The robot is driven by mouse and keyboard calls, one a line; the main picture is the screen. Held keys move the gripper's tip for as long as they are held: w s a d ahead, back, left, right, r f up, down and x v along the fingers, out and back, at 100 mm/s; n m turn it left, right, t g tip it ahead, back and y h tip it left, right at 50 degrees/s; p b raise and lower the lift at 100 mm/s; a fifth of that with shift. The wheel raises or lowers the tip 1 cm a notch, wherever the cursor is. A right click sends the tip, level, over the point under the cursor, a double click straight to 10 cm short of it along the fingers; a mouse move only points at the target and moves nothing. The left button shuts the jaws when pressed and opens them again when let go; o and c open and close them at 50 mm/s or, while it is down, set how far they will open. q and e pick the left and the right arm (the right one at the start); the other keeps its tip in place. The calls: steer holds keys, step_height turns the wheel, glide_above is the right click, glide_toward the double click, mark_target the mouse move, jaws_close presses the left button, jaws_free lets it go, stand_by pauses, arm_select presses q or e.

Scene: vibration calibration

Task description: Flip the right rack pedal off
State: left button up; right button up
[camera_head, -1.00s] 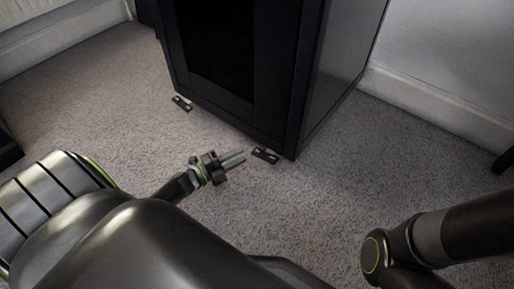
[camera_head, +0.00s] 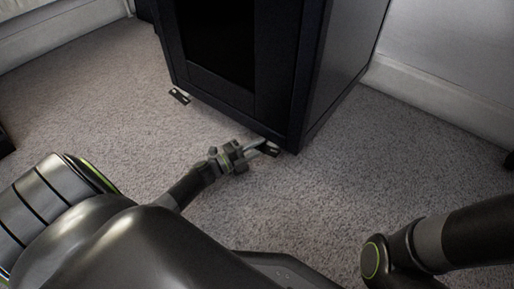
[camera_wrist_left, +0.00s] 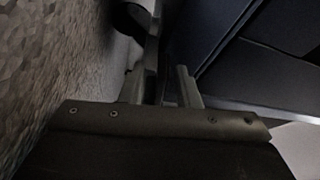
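The right rack pedal (camera_head: 272,149) is a small dark plate at the foot of the black rack (camera_head: 312,75), near its front right corner. My left gripper (camera_head: 263,147) reaches it from the left, low over the carpet, with its fingertips at the pedal and partly covering it. I cannot tell whether they touch. The left rack pedal (camera_head: 180,96) sits at the rack's front left corner. My right gripper is out of view.
Grey carpet (camera_head: 130,110) lies clear around the rack. A white wall with a skirting board (camera_head: 440,98) runs behind it on the right. The rack's dark front panel (camera_wrist_left: 235,70) stands close to my left fingers in the left wrist view.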

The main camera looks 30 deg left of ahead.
arm_select(q)
jaws_close()
steer(key=m+p, duration=0.1)
steer(key=r+m+g+p, duration=0.1)
steer(key=m+p, duration=0.1)
steer(key=shift+d+r+y+p, duration=0.1)
steer(key=shift+r+y+p, duration=0.1)
steer(key=shift+y+p, duration=0.1)
steer(key=shift+m+g+p, duration=0.3)
steer(key=shift+m+p, duration=0.2)
steer(key=shift+m, duration=0.1)
steer(key=shift+f, duration=0.1)
jaws_free()
